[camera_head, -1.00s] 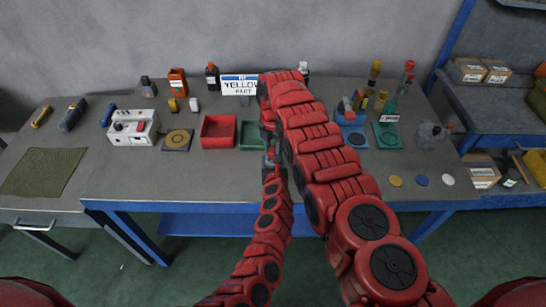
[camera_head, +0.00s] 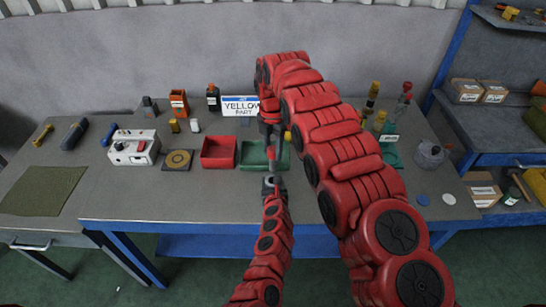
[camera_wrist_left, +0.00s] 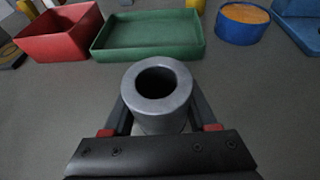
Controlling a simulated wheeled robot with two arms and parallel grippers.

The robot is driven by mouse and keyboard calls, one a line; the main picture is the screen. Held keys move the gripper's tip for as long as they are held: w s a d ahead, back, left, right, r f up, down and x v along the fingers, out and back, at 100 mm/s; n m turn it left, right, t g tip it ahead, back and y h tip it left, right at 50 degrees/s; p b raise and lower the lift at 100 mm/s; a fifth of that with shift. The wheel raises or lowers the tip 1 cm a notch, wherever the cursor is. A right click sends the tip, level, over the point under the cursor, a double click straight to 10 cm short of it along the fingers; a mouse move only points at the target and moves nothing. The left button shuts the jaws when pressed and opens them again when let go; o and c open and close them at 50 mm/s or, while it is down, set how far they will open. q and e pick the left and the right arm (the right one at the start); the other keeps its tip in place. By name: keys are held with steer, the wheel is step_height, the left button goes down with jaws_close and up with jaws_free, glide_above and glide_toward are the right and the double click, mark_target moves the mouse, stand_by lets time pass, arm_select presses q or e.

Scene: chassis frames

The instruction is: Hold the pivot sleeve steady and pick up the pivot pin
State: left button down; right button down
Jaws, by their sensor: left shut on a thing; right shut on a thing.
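The pivot sleeve (camera_wrist_left: 158,90) is a grey metal cylinder with an open bore at its top. In the left wrist view it stands upright between the fingers of my left gripper (camera_wrist_left: 160,128), which is shut on it. In the head view my left gripper (camera_head: 273,184) is low, in front of the green tray. My right gripper (camera_head: 270,146) is above it, pointing down and shut on a slim thing, likely the pivot pin. That thing is too small and too hidden to make out clearly. The sleeve's bore looks empty in the left wrist view.
A red tray (camera_head: 218,165) and a green tray (camera_head: 253,163) stand just behind the grippers. A white box device (camera_head: 133,147) and a plate with a yellow ring (camera_head: 178,160) are further left. Bottles (camera_head: 371,97) stand at the back right.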

arm_select(q)
steer(key=shift+c, duration=0.6)
jaws_free()
steer(key=shift+s+d, duration=0.15)
steer(key=shift+s, duration=0.25)
arm_select(e)
steer(key=shift+w, duration=0.1)
arm_select(q)
steer(key=v, duration=1.1)
steer(key=shift+a+r, duration=0.1)
steer(key=shift+a, duration=0.1)
steer(key=shift+s, duration=0.1)
